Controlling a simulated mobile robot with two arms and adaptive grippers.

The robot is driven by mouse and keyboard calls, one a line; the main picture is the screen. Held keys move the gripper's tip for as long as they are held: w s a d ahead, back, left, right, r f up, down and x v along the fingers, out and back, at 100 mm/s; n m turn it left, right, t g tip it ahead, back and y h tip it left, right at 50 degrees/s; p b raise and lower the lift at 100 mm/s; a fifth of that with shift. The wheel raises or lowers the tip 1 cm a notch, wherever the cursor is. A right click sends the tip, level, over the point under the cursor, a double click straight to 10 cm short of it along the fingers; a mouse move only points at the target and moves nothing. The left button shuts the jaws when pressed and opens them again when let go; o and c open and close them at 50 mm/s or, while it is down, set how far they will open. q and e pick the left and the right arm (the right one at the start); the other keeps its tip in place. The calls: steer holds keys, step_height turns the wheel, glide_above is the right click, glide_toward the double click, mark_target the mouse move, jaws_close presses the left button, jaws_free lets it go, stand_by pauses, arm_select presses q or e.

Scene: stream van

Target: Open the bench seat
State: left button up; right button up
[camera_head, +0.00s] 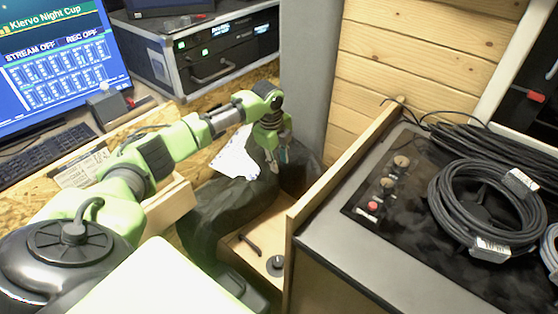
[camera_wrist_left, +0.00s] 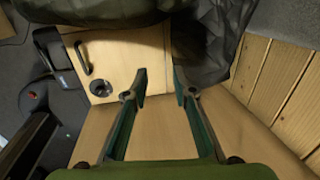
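The bench seat (camera_head: 262,232) is a light wooden panel low in the corner, with a dark handle (camera_head: 248,244) and a round black fitting (camera_head: 275,265) on it. In the left wrist view the seat panel (camera_wrist_left: 125,60) shows the handle (camera_wrist_left: 83,58) and the round fitting (camera_wrist_left: 101,87) to the left of my fingers. My left gripper (camera_head: 277,163) is above the back part of the bench, beside dark bags; in its wrist view the fingers (camera_wrist_left: 158,92) are apart with nothing between them. The bags hide part of the seat. My right gripper is not in view.
Dark bags (camera_head: 213,208) lie at the bench, with white paper (camera_head: 235,160) behind. A wooden side panel (camera_head: 330,185) borders a dark-topped counter with cable coils (camera_head: 487,208) on the right. A desk with a monitor (camera_head: 60,60) is at left.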

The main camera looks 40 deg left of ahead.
arm_select(q)
step_height(320, 180, up, 12)
steer(key=s, duration=0.2)
steer(key=shift+a+f, duration=0.1)
steer(key=shift+f, duration=0.05)
